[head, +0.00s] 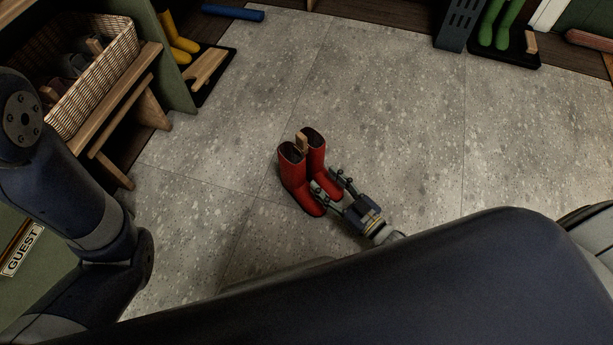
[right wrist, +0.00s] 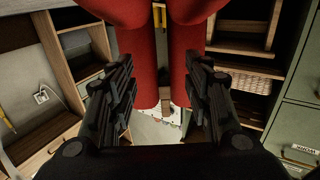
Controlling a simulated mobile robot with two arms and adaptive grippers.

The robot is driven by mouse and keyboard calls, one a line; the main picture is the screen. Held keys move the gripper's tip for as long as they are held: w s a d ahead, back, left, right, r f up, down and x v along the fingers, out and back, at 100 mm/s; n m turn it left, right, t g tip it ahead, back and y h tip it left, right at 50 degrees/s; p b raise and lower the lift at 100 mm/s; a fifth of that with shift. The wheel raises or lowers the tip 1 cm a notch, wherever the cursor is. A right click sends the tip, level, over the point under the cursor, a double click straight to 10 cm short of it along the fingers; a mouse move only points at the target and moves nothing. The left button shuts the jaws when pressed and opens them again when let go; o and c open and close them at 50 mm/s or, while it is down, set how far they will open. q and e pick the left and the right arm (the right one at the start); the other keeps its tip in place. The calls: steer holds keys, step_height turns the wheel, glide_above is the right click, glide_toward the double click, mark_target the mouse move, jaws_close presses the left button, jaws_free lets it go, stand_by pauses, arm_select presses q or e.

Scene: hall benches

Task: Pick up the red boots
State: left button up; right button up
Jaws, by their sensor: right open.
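The pair of red boots (head: 292,178) stands upright on the grey floor in the middle of the head view, with a small wooden piece (head: 301,143) between their tops. My right gripper (head: 332,186) is at the lower right of the boots, close to their feet, with its fingers open. In the right wrist view the red boots (right wrist: 145,55) fill the upper middle, seen between the open fingers of my right gripper (right wrist: 160,78). I cannot tell whether the fingers touch them. My left arm shows at the left, but its gripper is out of view.
A wooden bench (head: 115,95) with a wicker basket (head: 108,75) stands at the upper left. Yellow boots (head: 178,40) are behind it, and green boots (head: 497,25) stand on a dark tray at the upper right. The floor around the red boots is clear.

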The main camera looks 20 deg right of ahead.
mark_target(310, 169)
steer(key=x, duration=0.2)
steer(key=shift+w+a+f+b, duration=0.15)
steer(key=shift+w+b, duration=0.1)
steer(key=shift+b, duration=0.15)
steer(key=shift+w+a+b, duration=0.15)
steer(key=shift+w+b, duration=0.1)
steer(key=shift+b, duration=0.05)
steer(key=b+x, duration=0.3)
steer(key=x, duration=0.1)
steer(key=shift+w+a, duration=0.1)
steer(key=shift+a, duration=0.1)
steer(key=shift+c, duration=0.5)
jaws_close()
